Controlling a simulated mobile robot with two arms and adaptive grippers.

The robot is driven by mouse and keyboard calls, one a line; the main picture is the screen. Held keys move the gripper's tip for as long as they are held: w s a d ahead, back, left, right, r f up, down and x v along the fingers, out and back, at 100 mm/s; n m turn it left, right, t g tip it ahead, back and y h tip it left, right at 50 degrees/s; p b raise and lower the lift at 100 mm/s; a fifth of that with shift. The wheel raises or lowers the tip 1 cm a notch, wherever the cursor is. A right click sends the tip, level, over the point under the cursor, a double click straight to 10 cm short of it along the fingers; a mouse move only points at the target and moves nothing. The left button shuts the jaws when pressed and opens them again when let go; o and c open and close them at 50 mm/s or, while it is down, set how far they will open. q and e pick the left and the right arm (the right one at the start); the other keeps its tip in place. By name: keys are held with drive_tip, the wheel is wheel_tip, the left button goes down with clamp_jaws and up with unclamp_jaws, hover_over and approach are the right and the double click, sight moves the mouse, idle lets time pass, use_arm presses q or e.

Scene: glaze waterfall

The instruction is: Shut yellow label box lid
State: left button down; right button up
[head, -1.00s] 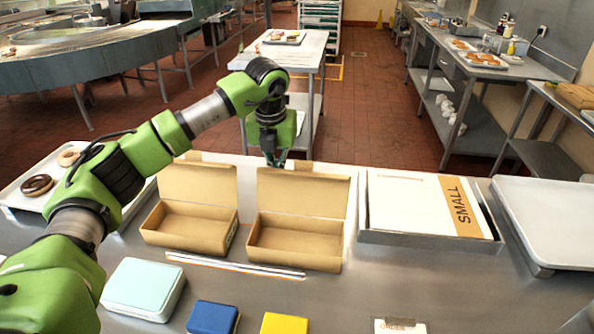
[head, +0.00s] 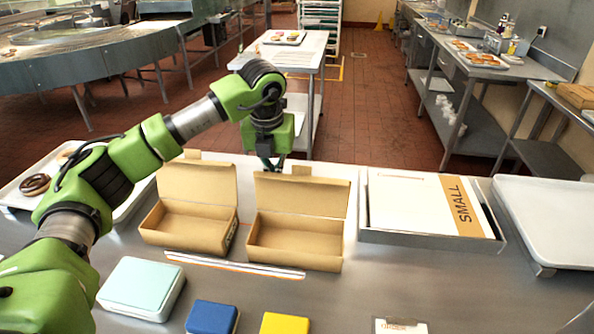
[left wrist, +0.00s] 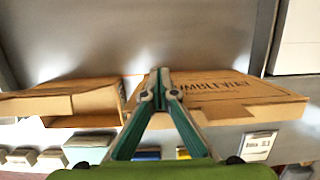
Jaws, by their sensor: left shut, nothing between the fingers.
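Two open brown cardboard boxes stand side by side on the steel table, lids raised at their far edges. They are the left box (head: 190,228) with its lid (head: 197,185) and the right box (head: 295,246) with its lid (head: 300,195). Both look empty. I cannot make out a yellow label on either. My left gripper (head: 269,165) is shut and empty, at the top edge of the right lid, left of its middle. In the left wrist view its fingertips (left wrist: 160,78) overlap the printed outer face of that lid (left wrist: 235,92); contact is unclear.
A yellow block (head: 285,324), a blue block (head: 212,318) and a pale blue case (head: 141,288) lie in front of the boxes. A tray (head: 430,240) with a "SMALL" carton (head: 428,204) stands right. A donut tray (head: 14,200) lies left, partly behind my arm.

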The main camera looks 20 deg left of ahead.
use_arm(q)
drive_tip(key=s+d+b, duration=0.1)
drive_tip(key=s+b, duration=0.1)
drive_tip(key=s, duration=0.5)
drive_tip(key=shift+s+d, duration=0.15)
drive_tip(key=shift+d, duration=0.25)
idle(0.6)
drive_tip(key=shift+r, duration=0.15)
idle(0.4)
drive_tip(key=shift+r+p, duration=1.85)
drive_tip(key=shift+r, duration=1.05)
